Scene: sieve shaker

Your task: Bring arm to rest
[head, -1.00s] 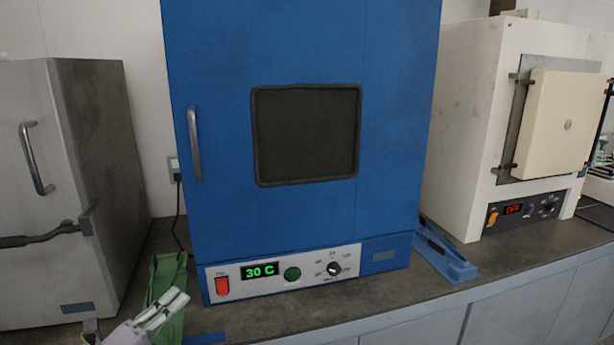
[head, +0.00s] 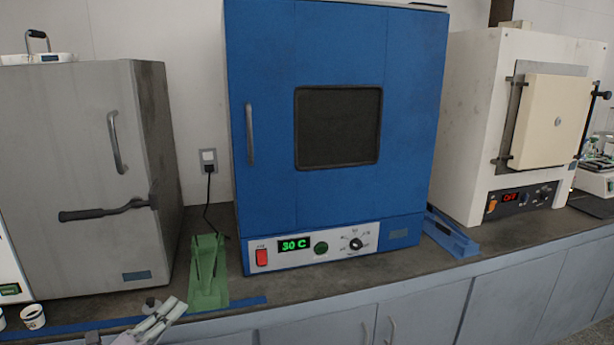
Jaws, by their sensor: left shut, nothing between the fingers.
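My left gripper (head: 160,320) shows at the bottom left of the head view, in front of the counter edge. Its pale fingers are together and nothing shows between them. My right gripper is outside the picture. The blue oven (head: 262,190) stands on the counter with its door shut. Its panel display (head: 294,244) reads 30 C in green, and the red switch (head: 262,257) is beside it.
A green stand (head: 209,285) is on the counter just behind my gripper. A grey cabinet (head: 85,220) with a handle stands left, a white furnace (head: 470,130) right, and a blue stand (head: 452,236) between oven and furnace. Small white cups (head: 33,317) sit at bottom left.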

